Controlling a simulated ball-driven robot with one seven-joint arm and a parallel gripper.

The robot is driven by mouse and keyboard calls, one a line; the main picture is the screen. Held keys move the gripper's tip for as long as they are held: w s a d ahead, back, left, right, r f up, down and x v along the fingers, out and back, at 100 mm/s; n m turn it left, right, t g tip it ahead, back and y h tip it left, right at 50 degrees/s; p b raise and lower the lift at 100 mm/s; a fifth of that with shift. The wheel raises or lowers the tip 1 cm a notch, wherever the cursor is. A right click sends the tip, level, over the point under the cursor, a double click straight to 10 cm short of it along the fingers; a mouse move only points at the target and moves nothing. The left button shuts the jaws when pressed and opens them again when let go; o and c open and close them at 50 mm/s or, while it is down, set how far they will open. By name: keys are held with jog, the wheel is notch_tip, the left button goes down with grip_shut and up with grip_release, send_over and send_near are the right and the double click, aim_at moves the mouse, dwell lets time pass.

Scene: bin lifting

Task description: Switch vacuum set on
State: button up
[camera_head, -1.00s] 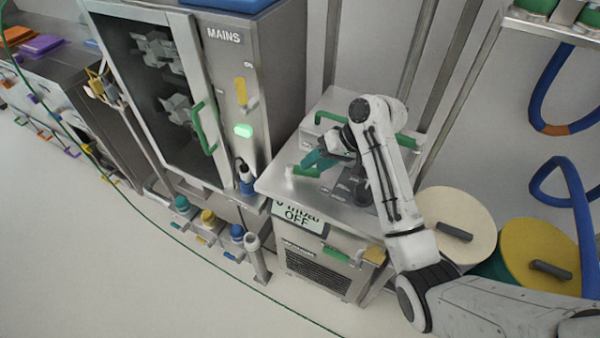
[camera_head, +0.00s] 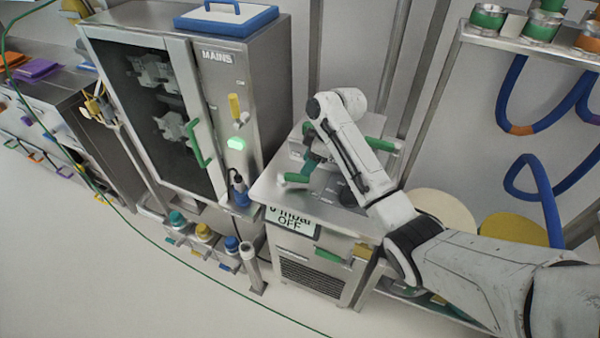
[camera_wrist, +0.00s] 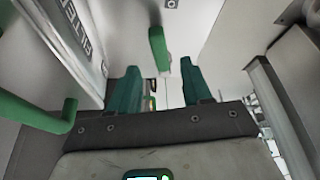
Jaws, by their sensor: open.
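The vacuum set is a steel cabinet (camera_head: 262,190) in the head view, with a sign (camera_head: 290,220) on its front edge reading "0 mbar OFF". A green lever handle (camera_head: 296,178) sticks out over its top at the left. My gripper (camera_head: 312,160) is low over the cabinet top, close behind this lever; my arm partly hides it. In the wrist view my gripper (camera_wrist: 161,90) has its two teal fingers apart with nothing between their tips. A green handle (camera_wrist: 158,48) shows beyond them, between the fingers in the picture; I cannot tell whether anything touches.
A "MAINS" cabinet (camera_head: 222,57) with a lit green button (camera_head: 236,143) and yellow lever (camera_head: 234,106) stands at left. A green bar (camera_wrist: 35,112) is close on the left in the wrist view. A shelf frame (camera_head: 425,100) and blue hoses (camera_head: 540,100) are at right.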

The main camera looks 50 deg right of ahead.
aim_at(294, 179)
jog(key=shift+x, duration=3.05)
grip_shut()
